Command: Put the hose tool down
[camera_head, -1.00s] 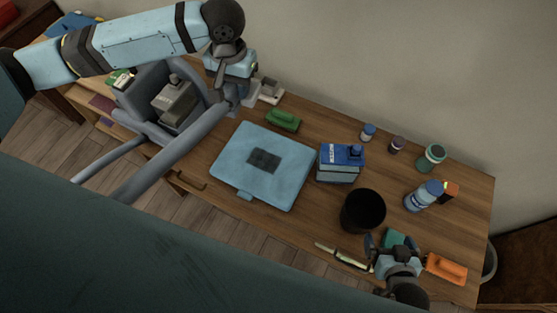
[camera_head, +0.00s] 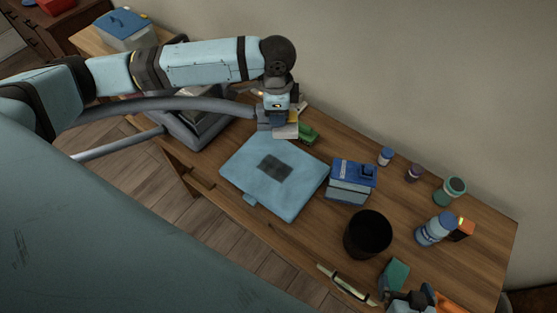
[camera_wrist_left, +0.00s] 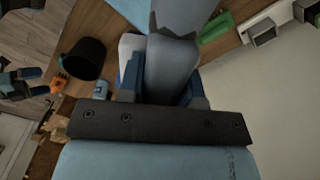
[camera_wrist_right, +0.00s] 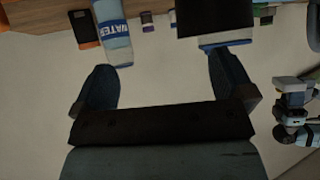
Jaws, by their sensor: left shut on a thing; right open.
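The hose tool is the grey end of a thick grey hose (camera_head: 170,104), which runs in from the left. My left gripper (camera_head: 278,118) is shut on it near the back left of the wooden table (camera_head: 275,235), beyond the light blue case. In the left wrist view the grey hose tool (camera_wrist_left: 172,60) sits between the two blue fingers. The gripper hides its tip in the head view, so I cannot tell whether it touches the table. My right gripper (camera_wrist_right: 165,85) is open and empty, and is partly cut off at the bottom right of the head view (camera_head: 408,298).
The light blue case (camera_head: 300,180) lies mid-table. A green block (camera_head: 308,133) is close beside my left gripper. A blue box (camera_head: 350,185), black bin (camera_head: 367,234), water bottle (camera_head: 435,230) and small jars stand to the right. A grey machine (camera_head: 190,135) stands at the left.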

